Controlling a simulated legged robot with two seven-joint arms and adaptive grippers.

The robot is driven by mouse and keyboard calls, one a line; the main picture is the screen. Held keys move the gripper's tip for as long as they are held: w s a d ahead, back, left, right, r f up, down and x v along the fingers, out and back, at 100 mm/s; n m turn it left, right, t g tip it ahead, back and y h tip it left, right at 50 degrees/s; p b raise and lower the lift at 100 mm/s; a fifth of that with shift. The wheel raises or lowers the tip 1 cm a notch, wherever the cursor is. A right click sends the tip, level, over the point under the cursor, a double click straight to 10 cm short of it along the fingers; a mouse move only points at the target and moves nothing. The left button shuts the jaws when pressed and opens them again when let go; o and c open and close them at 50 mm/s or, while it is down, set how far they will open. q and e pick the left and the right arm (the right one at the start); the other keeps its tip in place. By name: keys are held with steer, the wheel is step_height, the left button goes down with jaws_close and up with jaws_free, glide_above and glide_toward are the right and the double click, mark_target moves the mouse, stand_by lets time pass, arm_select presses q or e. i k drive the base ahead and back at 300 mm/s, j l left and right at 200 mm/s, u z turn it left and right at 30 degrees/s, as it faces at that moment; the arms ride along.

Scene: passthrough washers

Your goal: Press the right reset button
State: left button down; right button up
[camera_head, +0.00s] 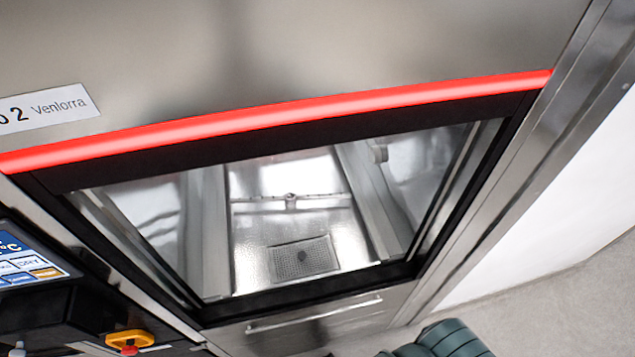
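A control panel (40,308) is at the lower left, cut off by the picture's edge. Its lit blue and white screen (27,262) shows part of a temperature reading and a few touch fields. Below the screen is a yellow fitting (137,338) with a small red part at the bottom edge. I cannot tell whether any of these is the right reset button. No gripper shows in this view.
A steel washer (300,45) with a glowing red strip (300,113) fills the view. Its black-framed glass door (290,215) shows an empty-looking steel chamber. A drawer-like front with a bar handle (315,314) is below.

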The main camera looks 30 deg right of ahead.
mark_target(48, 272)
steer(key=z, duration=0.65)
steer(key=k+j+u, duration=0.1)
steer(key=u, duration=1.65)
